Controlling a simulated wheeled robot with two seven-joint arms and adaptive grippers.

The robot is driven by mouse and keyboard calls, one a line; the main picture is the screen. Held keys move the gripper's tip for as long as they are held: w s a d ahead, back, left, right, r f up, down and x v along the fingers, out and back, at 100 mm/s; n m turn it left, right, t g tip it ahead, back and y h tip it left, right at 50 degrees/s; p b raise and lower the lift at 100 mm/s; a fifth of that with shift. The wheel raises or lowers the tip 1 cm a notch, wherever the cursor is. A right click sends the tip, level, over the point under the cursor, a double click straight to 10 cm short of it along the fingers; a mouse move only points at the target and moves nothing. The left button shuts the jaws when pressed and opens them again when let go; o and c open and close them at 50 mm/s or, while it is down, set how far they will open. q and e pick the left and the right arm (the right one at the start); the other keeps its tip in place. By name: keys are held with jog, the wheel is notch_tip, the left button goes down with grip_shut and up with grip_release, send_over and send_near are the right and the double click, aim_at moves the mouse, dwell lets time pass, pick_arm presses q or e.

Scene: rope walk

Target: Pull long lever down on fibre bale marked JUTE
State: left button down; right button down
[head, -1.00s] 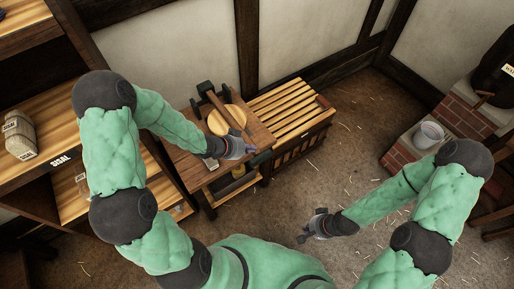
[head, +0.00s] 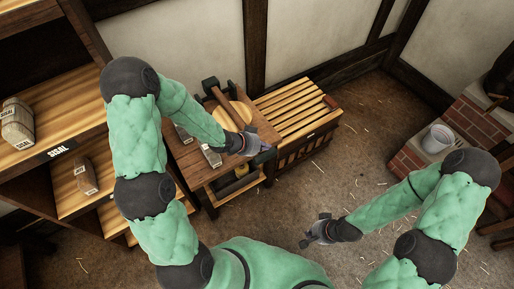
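A press-like stand with a dark post (head: 210,84) and a long brown wooden lever (head: 222,105) stands on a small wooden table (head: 190,165), against the wall. My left gripper (head: 264,147) is over the table's right side, by the lever's near end. My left forearm and hand hide that end, so contact cannot be told. Its fingers are too small to judge. My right gripper (head: 309,236) is over the open floor, apart from everything, its opening unclear. No JUTE marking is readable.
Small pale-labelled blocks (head: 211,157) lie on the table. A slatted bench (head: 296,112) adjoins it on the right. A shelf (head: 85,120) marked SISAL with wrapped bales (head: 86,176) is at left. A bucket (head: 437,138) sits on brickwork at right. The middle floor is clear.

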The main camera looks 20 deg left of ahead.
aim_at(273, 153)
pick_arm(q)
jog(key=f, duration=0.1)
jog(key=f+b, duration=0.1)
jog(key=w+f, duration=0.1)
jog(key=f, duration=0.1)
jog(key=shift+d+b, duration=0.35)
jog(key=shift+d, duration=0.05)
jog(key=shift+f, duration=0.55)
jog(key=shift+s, duration=0.1)
